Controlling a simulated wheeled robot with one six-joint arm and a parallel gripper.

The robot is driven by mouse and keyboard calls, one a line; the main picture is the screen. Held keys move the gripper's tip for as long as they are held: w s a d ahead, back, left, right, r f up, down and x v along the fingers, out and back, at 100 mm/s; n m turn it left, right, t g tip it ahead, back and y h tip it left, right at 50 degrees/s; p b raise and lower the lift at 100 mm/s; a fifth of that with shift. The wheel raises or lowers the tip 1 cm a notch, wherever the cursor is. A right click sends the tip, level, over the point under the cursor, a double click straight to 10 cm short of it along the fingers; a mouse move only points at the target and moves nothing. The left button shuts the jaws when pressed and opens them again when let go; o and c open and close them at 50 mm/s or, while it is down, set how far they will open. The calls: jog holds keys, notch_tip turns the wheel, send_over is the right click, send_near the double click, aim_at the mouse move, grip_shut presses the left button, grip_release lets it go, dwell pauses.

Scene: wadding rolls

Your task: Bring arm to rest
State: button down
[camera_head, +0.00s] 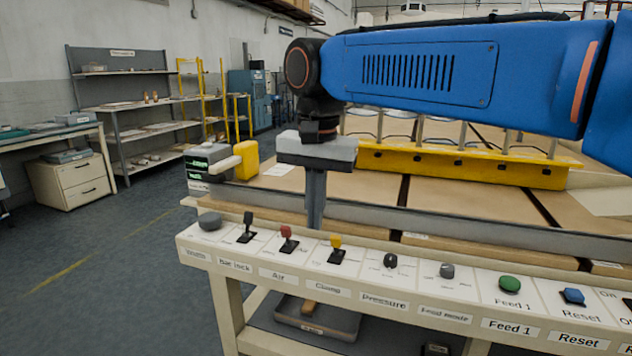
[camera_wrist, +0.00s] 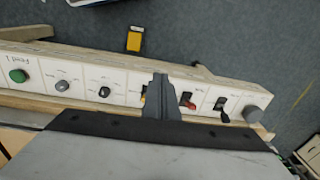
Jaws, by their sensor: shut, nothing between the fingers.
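My gripper (camera_head: 316,205) hangs from my blue arm in the head view, pointing down. Its fingers are together and empty, behind the back edge of the control panel (camera_head: 352,293). In the wrist view my gripper (camera_wrist: 160,80) appears over the panel (camera_wrist: 75,72), overlapping the yellow clamp switch (camera_wrist: 143,97) and partly hiding it. I cannot tell how high the fingertips are above the panel. The red air switch (camera_head: 288,238) and the yellow clamp switch (camera_head: 336,249) stand near the gripper in the head view.
A yellow bar (camera_head: 460,164) with metal rods spans the brown-topped machine behind my gripper. A grey box with a green display (camera_head: 206,160) stands at the panel's left end. A shelf (camera_head: 125,110) and drawers (camera_head: 68,182) are far left. The floor (camera_head: 110,260) left of the panel is clear.

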jog(key=s+d+f, duration=0.2)
jog(key=d+f, duration=0.2)
jog(key=d, duration=0.7)
jog(key=s+d+f+n+t, duration=0.1)
jog(key=s+d+f+t, duration=0.1)
jog(key=s+d+f, duration=0.5)
jog(key=s+d+f+n+t, duration=0.2)
jog(key=s+d+f, duration=0.5)
jog(key=d+f, duration=0.3)
jog(key=shift+d+f, duration=0.4)
jog(key=shift+d, duration=0.15)
